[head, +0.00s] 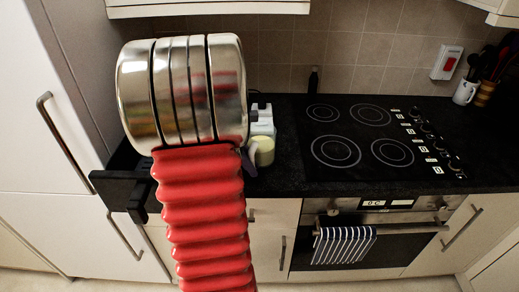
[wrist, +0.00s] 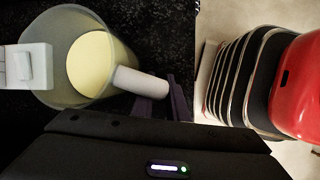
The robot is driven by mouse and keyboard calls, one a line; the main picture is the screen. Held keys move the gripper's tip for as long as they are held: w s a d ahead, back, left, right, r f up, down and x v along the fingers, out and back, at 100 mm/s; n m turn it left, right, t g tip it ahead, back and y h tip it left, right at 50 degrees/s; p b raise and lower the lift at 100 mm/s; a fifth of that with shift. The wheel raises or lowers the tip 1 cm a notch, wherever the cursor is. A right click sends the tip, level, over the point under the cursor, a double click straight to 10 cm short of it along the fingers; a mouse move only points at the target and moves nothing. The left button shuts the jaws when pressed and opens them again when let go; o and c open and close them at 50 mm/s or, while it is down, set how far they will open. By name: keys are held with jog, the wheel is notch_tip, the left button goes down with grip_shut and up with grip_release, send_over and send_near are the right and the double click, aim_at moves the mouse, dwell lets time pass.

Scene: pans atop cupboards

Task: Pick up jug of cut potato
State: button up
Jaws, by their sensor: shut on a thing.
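A see-through jug (wrist: 58,88) with pale yellow contents (wrist: 92,62) shows from above in the wrist view. Its pale handle (wrist: 135,82) points right, toward my gripper. My gripper (wrist: 155,103) has dark purple fingers and is shut on the handle. In the head view the jug (head: 262,151) is small, at the front left of the dark worktop, partly behind my arm. The gripper there is mostly hidden. I cannot tell whether the jug touches the worktop.
A white appliance (head: 262,118) stands close behind the jug and shows beside it in the wrist view (wrist: 22,66). A black hob (head: 362,138) lies to the right, above an oven with a striped towel (head: 343,245). A tall white cupboard (head: 40,130) bounds the left.

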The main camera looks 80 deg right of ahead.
aim_at(252, 150)
grip_shut()
jog(key=shift+r, duration=0.1)
jog(key=shift+r, duration=0.2)
notch_tip(252, 150, up, 10)
jog(key=shift+f, duration=0.25)
dwell(0.4)
dwell(0.5)
